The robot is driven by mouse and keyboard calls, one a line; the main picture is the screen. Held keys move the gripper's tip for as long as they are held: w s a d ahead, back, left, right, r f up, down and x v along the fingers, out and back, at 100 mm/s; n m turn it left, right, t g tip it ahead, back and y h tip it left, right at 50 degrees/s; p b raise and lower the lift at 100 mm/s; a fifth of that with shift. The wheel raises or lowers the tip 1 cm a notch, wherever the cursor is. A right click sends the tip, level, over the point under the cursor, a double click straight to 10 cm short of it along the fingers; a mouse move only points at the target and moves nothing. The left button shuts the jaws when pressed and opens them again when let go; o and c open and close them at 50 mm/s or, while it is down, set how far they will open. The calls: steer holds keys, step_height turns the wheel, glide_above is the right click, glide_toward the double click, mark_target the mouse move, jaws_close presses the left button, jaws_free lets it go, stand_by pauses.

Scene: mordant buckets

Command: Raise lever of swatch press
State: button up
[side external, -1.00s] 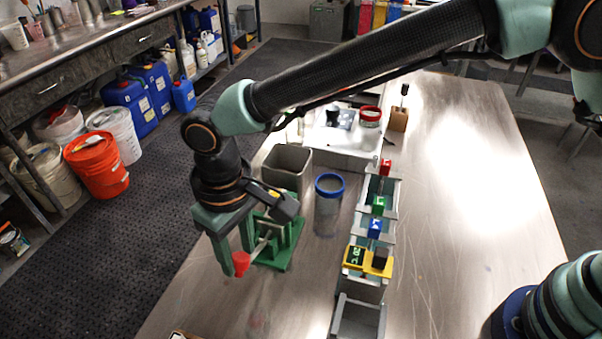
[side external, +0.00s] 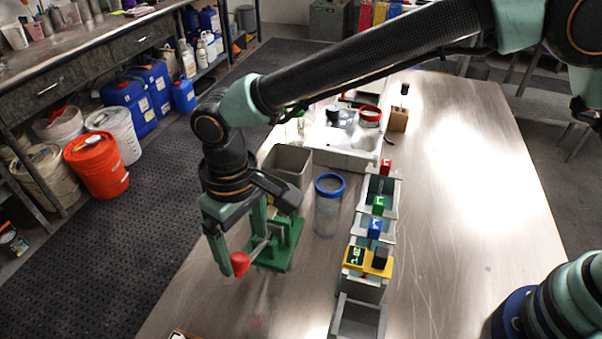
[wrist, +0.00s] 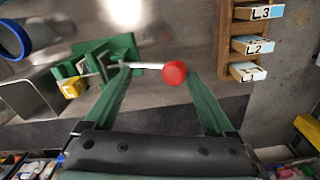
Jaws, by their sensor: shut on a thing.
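The swatch press is a green frame (side external: 274,258) on the metal table, left of centre in the side view. It also shows at upper left in the wrist view (wrist: 120,45). Its lever is a pale rod with a red knob (side external: 239,264); the knob sits low and outward from the frame. In the wrist view the red knob (wrist: 174,73) lies between my green fingers, close to the right one, and the rod runs left past the left fingertip. My gripper (side external: 240,256) is shut on the lever at its knob end. The exact contact is hard to see.
A grey bin (side external: 288,166) and a blue-rimmed clear jar (side external: 328,205) stand close by the press. A row of grey boxes (side external: 357,318) with coloured tags is further right. A wooden rack labelled L1 to L3 (wrist: 232,45) shows in the wrist view.

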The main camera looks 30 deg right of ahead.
step_height(320, 180, up, 12)
stand_by(0.5)
steer(key=shift+d, duration=0.1)
steer(key=w+d+r+m+t+y, duration=0.1)
steer(key=w+d+r, duration=0.15)
steer(key=d, duration=0.65)
steer(key=w+d+r+m+t, duration=0.1)
steer(key=d+r+m, duration=0.15)
steer(key=d, duration=0.65)
steer(key=s+d+t, duration=0.1)
steer(key=s+d, duration=0.1)
steer(key=d, duration=0.4)
steer(key=s+d+f+m+t, duration=0.1)
steer(key=s+d, duration=0.2)
steer(key=d, duration=0.4)
steer(key=s+d+f+m+t+h, duration=0.1)
steer(key=s+d, duration=0.2)
steer(key=d, duration=0.3)
steer(key=shift+d+f, duration=0.15)
steer(key=shift+f, duration=0.1)
